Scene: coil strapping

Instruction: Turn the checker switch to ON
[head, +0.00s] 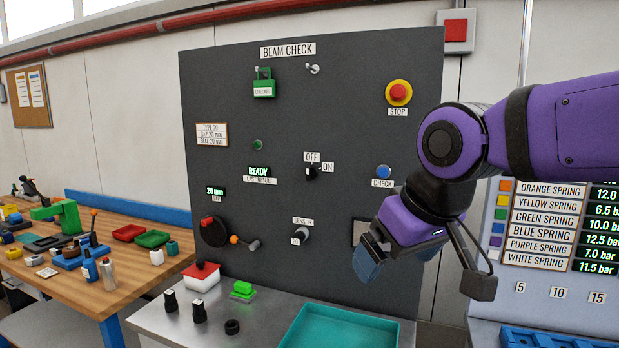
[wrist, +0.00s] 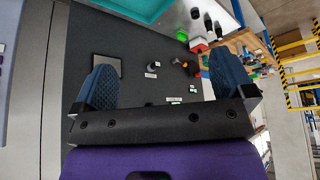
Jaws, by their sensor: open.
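The checker switch (head: 312,173) is a small black knob on the dark BEAM CHECK panel (head: 285,110), in the middle of the head view. Its OFF label (head: 312,157) is above it and its ON label (head: 328,167) to its upper right. Which label the knob points at is too small to tell. My gripper (head: 370,258) is to the right of and below the switch, in front of the panel and apart from it. In the wrist view my gripper (wrist: 165,68) has its two blue fingers spread wide with nothing between them. The switch is not clear in that view.
A blue CHECK button (head: 383,172) and red STOP button (head: 398,93) are right of the switch. A SENSOR knob (head: 301,235) is below it. A teal tray (head: 345,330) is on the bench below.

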